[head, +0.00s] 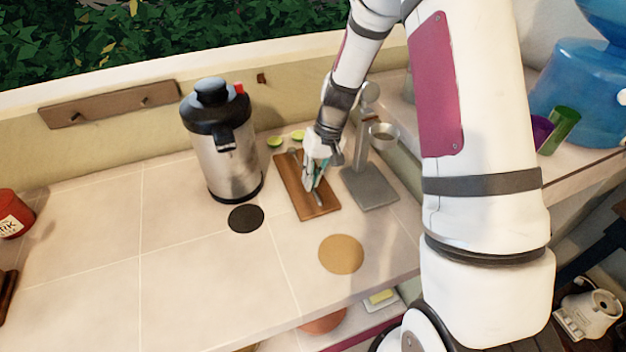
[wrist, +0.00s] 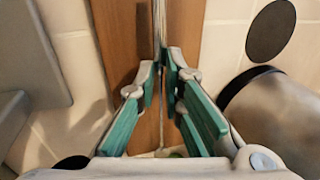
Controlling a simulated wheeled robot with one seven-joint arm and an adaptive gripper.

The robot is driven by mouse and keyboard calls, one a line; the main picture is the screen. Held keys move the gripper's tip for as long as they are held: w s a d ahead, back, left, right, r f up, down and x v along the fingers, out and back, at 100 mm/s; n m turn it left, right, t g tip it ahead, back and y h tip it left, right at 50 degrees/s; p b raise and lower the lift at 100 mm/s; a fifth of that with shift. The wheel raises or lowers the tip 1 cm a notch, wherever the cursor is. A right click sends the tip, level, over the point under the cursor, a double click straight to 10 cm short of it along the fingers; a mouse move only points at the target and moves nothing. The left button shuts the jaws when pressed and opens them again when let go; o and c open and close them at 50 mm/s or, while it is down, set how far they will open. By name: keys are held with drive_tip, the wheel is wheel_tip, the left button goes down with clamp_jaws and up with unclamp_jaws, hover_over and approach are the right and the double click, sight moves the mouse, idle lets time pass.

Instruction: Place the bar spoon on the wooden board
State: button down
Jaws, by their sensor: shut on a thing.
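The wooden board (head: 291,184) lies on the tiled counter, with my gripper (head: 313,188) low over its right half. In the wrist view, the bar spoon (wrist: 159,22) is a thin metal rod running lengthwise along the board (wrist: 121,30). My gripper, with green pads, also shows in the wrist view (wrist: 162,62), shut on the rod. The fingers hide part of the spoon. I cannot tell whether the spoon touches the board.
A steel dispenser with a black lid (head: 225,155) stands left of the board. A grey juicer press (head: 370,185) stands close on its right. Lime halves (head: 275,142) lie behind the board. A black disc (head: 246,218) and a tan round mat (head: 341,254) lie in front. The counter's left is largely clear.

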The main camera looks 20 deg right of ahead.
drive_tip(key=shift+f, duration=0.65)
drive_tip(key=c, duration=2)
unclamp_jaws()
drive_tip(key=shift+f, duration=0.1)
drive_tip(key=shift+o, duration=0.2)
drive_tip(key=s+r+t+h+b, duration=0.1)
drive_tip(key=s+r, duration=0.1)
drive_tip(key=r, duration=0.8)
drive_tip(key=s+r+b, duration=0.1)
drive_tip(key=s+r, duration=0.2)
drive_tip(key=r, duration=0.7)
drive_tip(key=s+r+t, duration=0.1)
drive_tip(key=s+r, duration=0.2)
drive_tip(key=s, duration=0.3)
drive_tip(key=s+a+r+t+h, duration=0.1)
drive_tip(key=s+r, duration=0.2)
drive_tip(key=s, duration=0.4)
drive_tip(key=s+a+r+t+h, duration=0.1)
drive_tip(key=s+r+t, duration=0.1)
drive_tip(key=s, duration=0.4)
drive_tip(key=shift+v, duration=0.8)
